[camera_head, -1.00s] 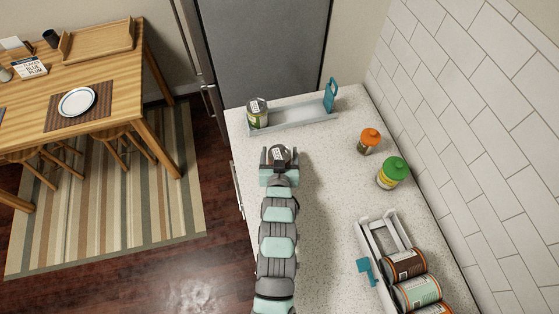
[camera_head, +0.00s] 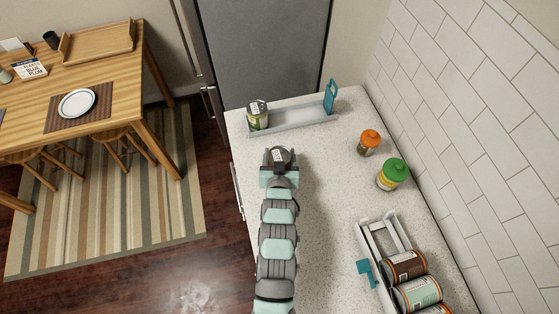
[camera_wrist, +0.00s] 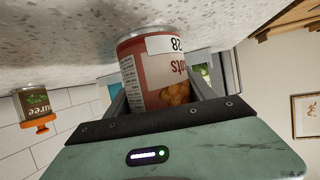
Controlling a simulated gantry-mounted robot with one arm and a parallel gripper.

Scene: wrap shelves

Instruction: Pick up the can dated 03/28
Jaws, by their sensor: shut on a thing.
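A reddish can (camera_wrist: 158,62) with orange pieces pictured on its label fills the middle of the wrist view, where the picture is upside down. Its white date label shows only the end, "28"; the rest of the date is cut off from view. In the head view the can's grey top (camera_head: 279,154) shows at the end of my arm. My gripper (camera_head: 279,164) is shut on this can, one finger on each side. The can's base is at or close to the counter; I cannot tell whether it touches.
A green-labelled can (camera_head: 257,117) stands on a grey tray (camera_head: 300,119) beyond my gripper. An orange-lidded jar (camera_head: 368,142) and a green-lidded jar (camera_head: 392,174) stand to the right. A rack (camera_head: 377,232) with several lying cans is at lower right. The counter between is clear.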

